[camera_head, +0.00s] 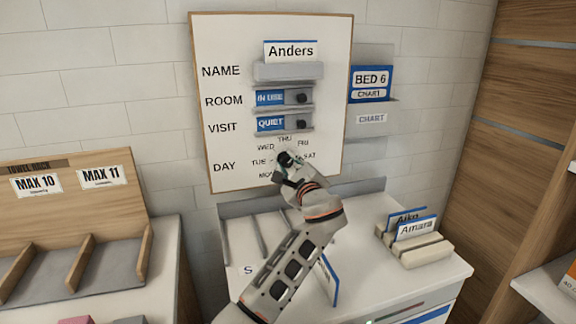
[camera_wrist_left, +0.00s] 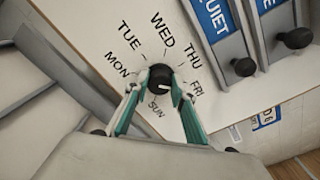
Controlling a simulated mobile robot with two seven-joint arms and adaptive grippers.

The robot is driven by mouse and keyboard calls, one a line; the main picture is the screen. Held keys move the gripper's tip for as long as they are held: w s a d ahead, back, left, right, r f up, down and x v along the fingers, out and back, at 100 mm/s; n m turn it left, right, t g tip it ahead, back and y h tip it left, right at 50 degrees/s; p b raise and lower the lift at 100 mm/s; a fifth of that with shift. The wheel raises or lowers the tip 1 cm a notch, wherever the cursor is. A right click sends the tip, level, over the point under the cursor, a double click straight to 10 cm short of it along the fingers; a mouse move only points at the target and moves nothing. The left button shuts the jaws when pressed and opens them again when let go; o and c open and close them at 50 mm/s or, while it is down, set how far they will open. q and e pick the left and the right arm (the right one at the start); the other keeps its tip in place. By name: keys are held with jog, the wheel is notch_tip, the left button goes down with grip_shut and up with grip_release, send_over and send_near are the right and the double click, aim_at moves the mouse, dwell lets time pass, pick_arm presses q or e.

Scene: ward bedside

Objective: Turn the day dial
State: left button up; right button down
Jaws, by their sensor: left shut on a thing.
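The day dial (camera_wrist_left: 160,78) is a round black knob on a white board (camera_head: 232,60), ringed by day names. My left gripper (camera_head: 284,160) is at the dial, low on the board, and covers most of it in the head view. In the left wrist view, the left gripper's (camera_wrist_left: 157,90) two green-lined fingers close on the knob from both sides. A small pale mark on the knob points right, roughly toward FRI; the exact day is unclear. MON, TUE, WED, THU, FRI and SUN show there; SAT is hidden by a finger. My right gripper is not in view.
Above the dial are the VISIT slider (camera_head: 270,124), reading QUIET, and the ROOM slider (camera_head: 270,98). The NAME holder carries an Anders card (camera_head: 291,50). A BED 6 chart holder (camera_head: 371,82) is right of the board. Name cards (camera_head: 416,228) stand in a rack on the cabinet below.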

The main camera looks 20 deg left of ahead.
pick_arm(q)
jog(key=shift+r, duration=0.2)
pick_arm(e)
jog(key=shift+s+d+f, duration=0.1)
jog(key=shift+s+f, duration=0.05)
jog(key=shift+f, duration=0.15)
pick_arm(q)
jog(key=o, duration=1.1)
jog(key=shift+w+a+f, duration=0.1)
jog(key=shift+f, duration=0.05)
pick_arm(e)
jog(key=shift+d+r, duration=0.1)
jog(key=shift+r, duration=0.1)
